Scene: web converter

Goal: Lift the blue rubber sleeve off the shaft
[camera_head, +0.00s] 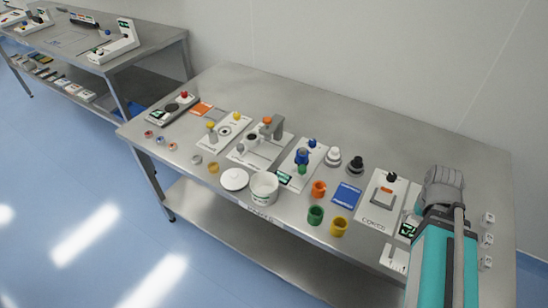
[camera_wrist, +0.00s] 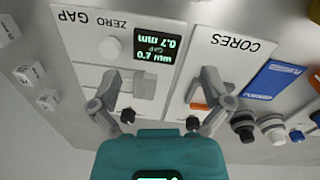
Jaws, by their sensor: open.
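In the head view a blue piece (camera_head: 301,157), which looks like the blue rubber sleeve, stands upright on a white panel (camera_head: 290,180) near the middle of the table. A green part (camera_head: 302,169) shows just below it, and the shaft itself is hard to make out. A blue knob (camera_head: 312,143) stands right behind it. In the wrist view a piece of blue (camera_wrist: 317,118), likely the sleeve, is cut by the right edge. My gripper (camera_wrist: 160,119) is open and empty, its fingers apart over the zero gap and cores panels, well to the right of the sleeve in the head view.
White (camera_head: 333,157) and black (camera_head: 356,166) knobs stand right of the sleeve. Orange (camera_head: 319,188), green (camera_head: 315,214) and yellow (camera_head: 338,227) rings lie nearer the front edge. A white tub (camera_head: 264,187) sits to the left. The cores panel (camera_head: 375,218) has an upright post. The table's back strip is clear.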

